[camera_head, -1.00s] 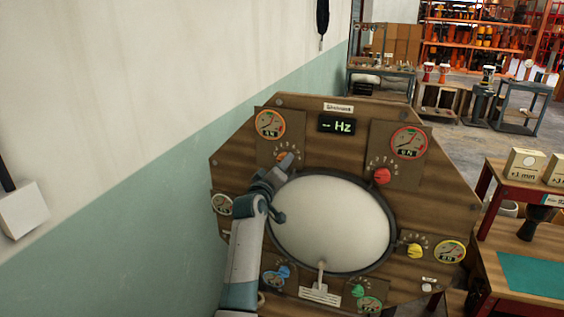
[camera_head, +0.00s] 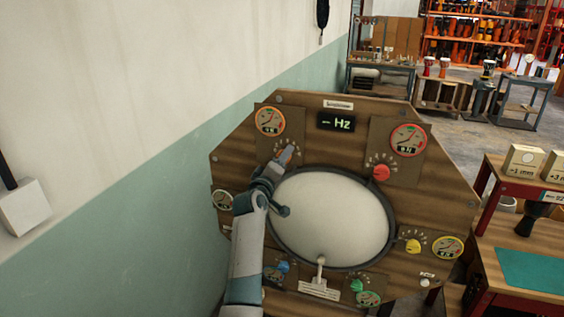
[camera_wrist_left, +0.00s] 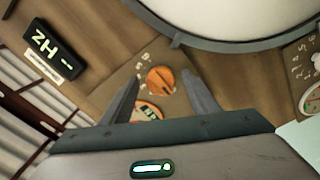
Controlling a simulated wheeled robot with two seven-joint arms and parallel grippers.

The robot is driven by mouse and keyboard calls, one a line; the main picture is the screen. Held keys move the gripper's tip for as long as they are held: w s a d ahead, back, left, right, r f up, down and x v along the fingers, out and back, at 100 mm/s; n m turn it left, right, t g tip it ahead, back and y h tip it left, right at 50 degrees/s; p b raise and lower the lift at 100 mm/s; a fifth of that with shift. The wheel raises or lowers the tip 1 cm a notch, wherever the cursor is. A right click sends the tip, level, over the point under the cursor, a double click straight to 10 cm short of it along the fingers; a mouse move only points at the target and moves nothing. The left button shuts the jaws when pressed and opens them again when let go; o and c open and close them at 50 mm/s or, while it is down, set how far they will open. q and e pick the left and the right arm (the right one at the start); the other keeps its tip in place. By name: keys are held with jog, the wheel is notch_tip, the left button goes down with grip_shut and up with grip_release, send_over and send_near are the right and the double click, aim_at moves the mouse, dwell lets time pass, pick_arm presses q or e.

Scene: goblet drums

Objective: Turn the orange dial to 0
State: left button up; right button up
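The orange dial (camera_wrist_left: 160,79) shows between my left gripper's fingers in the left wrist view, on a small wooden plate with a number scale. A gap separates the fingertips from the dial in that picture. My left gripper (camera_wrist_left: 165,85) is open and empty; in the head view its tip (camera_head: 287,157) reaches the upper left of the panel and hides most of the dial. The orange-rimmed gauge (camera_head: 270,121) sits above the dial; its reading is too small to tell. My right gripper is not in view.
The wooden panel (camera_head: 300,100) carries a round white drumhead (camera_head: 330,220), a display reading "-- Hz" (camera_head: 336,122), and red (camera_head: 381,172), yellow (camera_head: 413,246), green (camera_head: 356,285) and blue (camera_head: 283,267) dials. A wall stands close on the left.

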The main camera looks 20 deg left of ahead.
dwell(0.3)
pick_arm(q)
jog(key=s+p, duration=0.7)
jog(key=s, duration=1)
jog(key=shift+s+a, duration=0.2)
jog(key=shift+a, duration=0.1)
